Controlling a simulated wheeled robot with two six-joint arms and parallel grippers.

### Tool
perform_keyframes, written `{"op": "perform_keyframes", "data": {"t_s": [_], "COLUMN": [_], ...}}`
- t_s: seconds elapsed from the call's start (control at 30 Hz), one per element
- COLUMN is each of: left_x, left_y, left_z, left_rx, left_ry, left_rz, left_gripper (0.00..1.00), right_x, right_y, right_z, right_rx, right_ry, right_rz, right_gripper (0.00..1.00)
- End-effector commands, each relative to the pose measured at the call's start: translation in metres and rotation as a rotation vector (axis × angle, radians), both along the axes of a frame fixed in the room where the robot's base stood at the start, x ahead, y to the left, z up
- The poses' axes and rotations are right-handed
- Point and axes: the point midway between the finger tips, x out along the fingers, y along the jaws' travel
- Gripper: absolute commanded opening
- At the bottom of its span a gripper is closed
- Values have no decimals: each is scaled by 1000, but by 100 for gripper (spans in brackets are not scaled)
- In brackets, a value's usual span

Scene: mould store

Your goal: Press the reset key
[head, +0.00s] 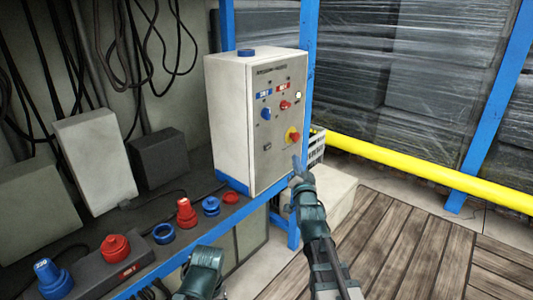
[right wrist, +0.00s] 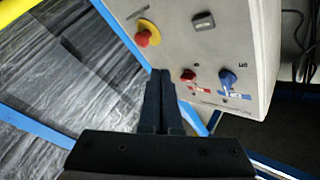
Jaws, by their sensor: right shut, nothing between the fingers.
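A pale control box (head: 228,120) stands on the bench; its front panel (right wrist: 190,25) shows rotated in the right wrist view. The panel carries a blue control (head: 266,114), a red one (head: 285,105), a lit whitish button (head: 298,95), a red-on-yellow stop button (head: 292,135) and a small dark rectangular key (head: 267,146), seen also in the wrist view (right wrist: 203,22). The lettering is too small to tell which is the reset key. My right gripper (head: 297,162) is shut and empty in front of the panel's lower right; its fingertips (right wrist: 160,74) look apart from the panel.
Red and blue plugs and sockets (head: 185,213) lie along the bench front. Grey boxes (head: 95,160) and hanging black cables stand behind. A blue post (head: 308,40) rises beside the box, and a yellow rail (head: 420,170) runs right. The wooden decking (head: 390,235) is clear.

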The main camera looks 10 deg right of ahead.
Motion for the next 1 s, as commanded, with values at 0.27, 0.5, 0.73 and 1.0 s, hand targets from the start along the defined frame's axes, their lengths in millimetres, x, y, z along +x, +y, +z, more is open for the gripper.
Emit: {"op": "perform_keyframes", "data": {"t_s": [0.27, 0.5, 0.73, 1.0], "left_x": [0, 0, 0, 0], "left_y": [0, 0, 0, 0], "left_z": [0, 0, 0, 0], "left_rx": [0, 0, 0, 0], "left_ry": [0, 0, 0, 0], "left_rz": [0, 0, 0, 0], "left_gripper": [78, 78, 78, 78], "right_x": [2, 18, 43, 63], "right_y": [1, 13, 32, 49], "right_z": [0, 0, 0, 0], "right_rx": [0, 1, 1, -1], "right_ry": [2, 1, 0, 2], "right_rz": [1, 2, 3, 2], "right_gripper": [0, 0, 0, 0]}}
